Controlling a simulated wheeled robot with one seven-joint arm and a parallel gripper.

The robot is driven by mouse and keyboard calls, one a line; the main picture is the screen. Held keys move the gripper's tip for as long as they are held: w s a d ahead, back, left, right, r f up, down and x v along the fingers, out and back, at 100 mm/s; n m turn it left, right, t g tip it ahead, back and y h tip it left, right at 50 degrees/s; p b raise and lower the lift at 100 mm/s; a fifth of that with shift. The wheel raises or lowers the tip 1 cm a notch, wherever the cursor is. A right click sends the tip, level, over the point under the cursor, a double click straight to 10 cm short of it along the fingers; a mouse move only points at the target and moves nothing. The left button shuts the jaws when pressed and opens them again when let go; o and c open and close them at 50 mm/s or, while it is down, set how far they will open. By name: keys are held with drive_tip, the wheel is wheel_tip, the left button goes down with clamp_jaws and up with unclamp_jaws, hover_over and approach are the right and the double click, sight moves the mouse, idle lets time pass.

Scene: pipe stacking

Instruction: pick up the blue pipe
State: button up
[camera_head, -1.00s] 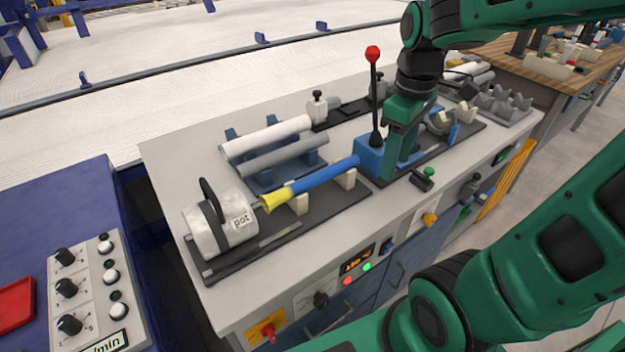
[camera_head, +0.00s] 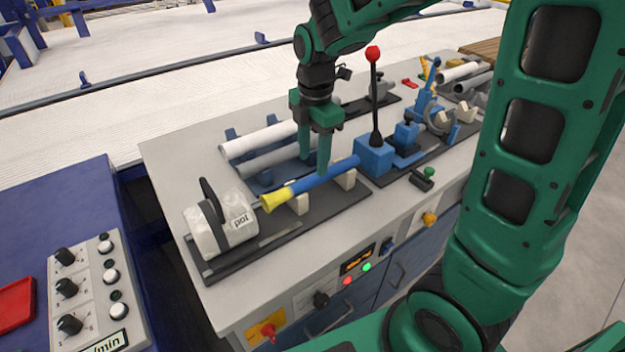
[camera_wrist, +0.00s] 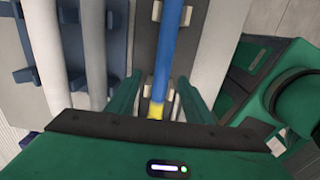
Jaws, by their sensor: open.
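My gripper (camera_head: 314,167) is over the pipe's middle, pointing down, open and empty. In the wrist view the pipe (camera_wrist: 164,60) runs between the two fingers (camera_wrist: 160,97), apart from both. I cannot tell how far the fingertips are above it.
A white pipe (camera_head: 262,138) and a grey pipe (camera_head: 268,159) lie on a blue rack just behind. A tall lever with a red knob (camera_head: 373,53) stands close right of my gripper.

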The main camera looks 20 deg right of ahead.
sight(314, 175)
drive_tip(key=shift+s+d+f, duration=0.1)
drive_tip(key=shift+f, duration=2.85)
clamp_jaws()
